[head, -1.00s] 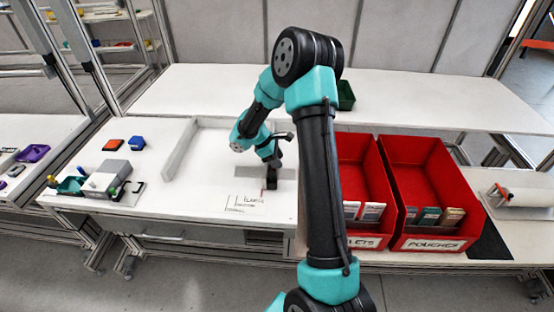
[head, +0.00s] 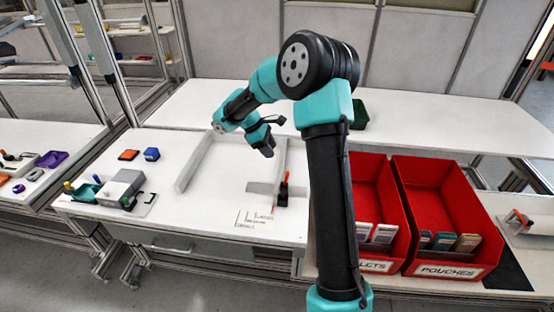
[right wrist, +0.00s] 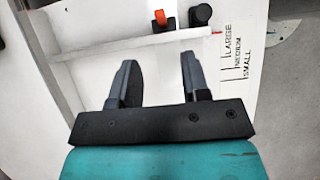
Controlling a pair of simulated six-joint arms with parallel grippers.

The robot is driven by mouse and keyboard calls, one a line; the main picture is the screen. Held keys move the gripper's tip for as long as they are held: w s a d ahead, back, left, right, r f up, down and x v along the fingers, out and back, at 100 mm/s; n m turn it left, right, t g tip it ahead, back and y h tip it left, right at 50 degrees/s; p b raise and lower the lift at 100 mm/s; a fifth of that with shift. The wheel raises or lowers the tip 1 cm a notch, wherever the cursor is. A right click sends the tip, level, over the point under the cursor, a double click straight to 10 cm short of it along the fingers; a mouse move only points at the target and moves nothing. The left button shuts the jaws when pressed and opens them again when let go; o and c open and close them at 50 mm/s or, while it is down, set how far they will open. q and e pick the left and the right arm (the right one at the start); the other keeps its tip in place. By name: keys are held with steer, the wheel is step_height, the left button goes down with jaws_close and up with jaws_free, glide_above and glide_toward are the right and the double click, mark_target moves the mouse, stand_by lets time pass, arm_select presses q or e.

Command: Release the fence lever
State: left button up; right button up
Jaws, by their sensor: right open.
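My left gripper is not in view.
Two red bins (head: 437,190) with packs stand right of the work surface. A grey device (head: 122,188), an orange block (head: 129,155) and a blue block (head: 152,154) lie at left. A white raised wall (head: 194,163) borders the fence area. The front surface is mostly clear.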

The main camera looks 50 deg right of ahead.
steer(key=shift+v, duration=1.45)
steer(key=w+a+f+m+t+y, duration=0.1)
steer(key=a+f+t+y, duration=0.1)
steer(key=a+f, duration=0.75)
steer(key=w+a+f+m+t+y, duration=0.1)
steer(key=a+f+t+y, duration=0.25)
steer(key=a, duration=1.05)
steer(key=w+a+f+m+t+y, duration=0.1)
steer(key=a+f+m+t+y, duration=0.1)
steer(key=a+f, duration=0.75)
steer(key=s+d+f+m+g, duration=0.1)
steer(key=s+f+m, duration=0.1)
steer(key=s+f, duration=0.3)
steer(key=s+d+f+m, duration=0.2)
steer(key=s+f, duration=0.4)
steer(key=s, duration=0.7)
steer(key=shift+s+m+g, duration=0.2)
steer(key=shift+m+g, duration=0.15)
steer(key=shift+m, duration=0.05)
steer(key=shift+f, duration=0.1)
